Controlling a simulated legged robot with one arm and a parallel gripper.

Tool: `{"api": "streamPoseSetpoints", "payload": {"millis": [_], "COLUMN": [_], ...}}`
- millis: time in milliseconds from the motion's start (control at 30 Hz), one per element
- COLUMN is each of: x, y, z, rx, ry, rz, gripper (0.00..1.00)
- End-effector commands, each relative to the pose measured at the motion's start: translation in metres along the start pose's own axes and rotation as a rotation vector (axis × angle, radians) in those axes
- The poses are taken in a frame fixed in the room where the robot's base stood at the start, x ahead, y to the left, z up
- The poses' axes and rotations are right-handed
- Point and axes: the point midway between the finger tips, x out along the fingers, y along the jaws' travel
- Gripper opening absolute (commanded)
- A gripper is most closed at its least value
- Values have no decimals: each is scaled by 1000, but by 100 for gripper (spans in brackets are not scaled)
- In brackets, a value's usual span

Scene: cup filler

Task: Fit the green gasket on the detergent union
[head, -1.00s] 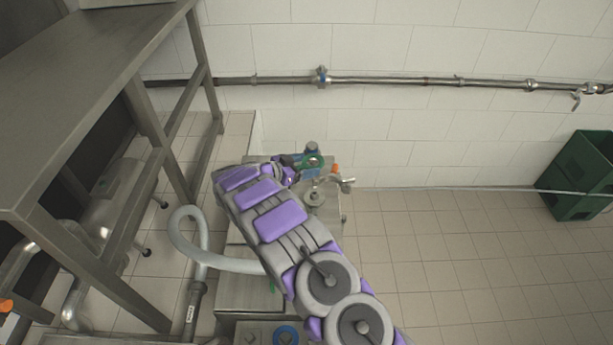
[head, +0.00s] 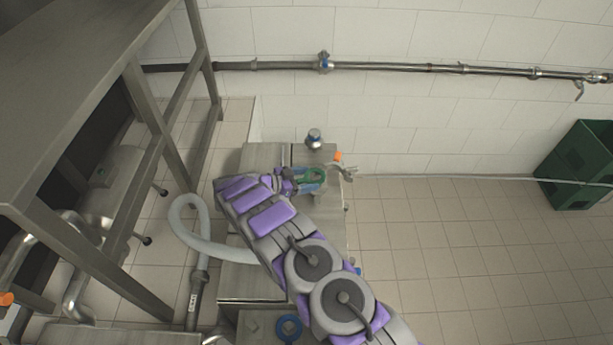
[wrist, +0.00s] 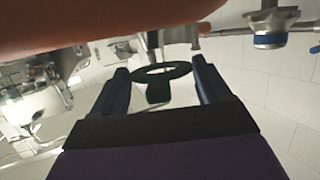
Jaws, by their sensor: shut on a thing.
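The green gasket (head: 311,176) is a flat ring with a tab. In the wrist view the gasket (wrist: 176,70) looks dark, with its tab between my fingers. My gripper (head: 300,180) is shut on it and holds it over the far part of the steel machine; the fingers also show in the wrist view (wrist: 160,88). A metal fitting with a blue collar (head: 314,138) stands just beyond, apart from the gasket. I cannot tell for sure whether it is the detergent union.
An orange knob (head: 338,157) and a metal handle are right of the gasket. A blue ring (head: 288,328) lies on the near machine top. A wall pipe (head: 400,67), a steel table (head: 80,90), a grey hose (head: 185,225) and a green crate (head: 580,165) surround clear floor.

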Motion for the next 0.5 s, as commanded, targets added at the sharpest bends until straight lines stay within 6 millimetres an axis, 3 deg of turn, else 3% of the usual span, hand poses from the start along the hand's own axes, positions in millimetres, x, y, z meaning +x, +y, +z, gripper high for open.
{"api": "streamPoseSetpoints", "payload": {"millis": [200,500], "x": [9,4], "y": [3,0], "z": [9,11], "rx": [1,2], "ry": [-4,0], "rz": [2,0], "gripper": [48,48]}}
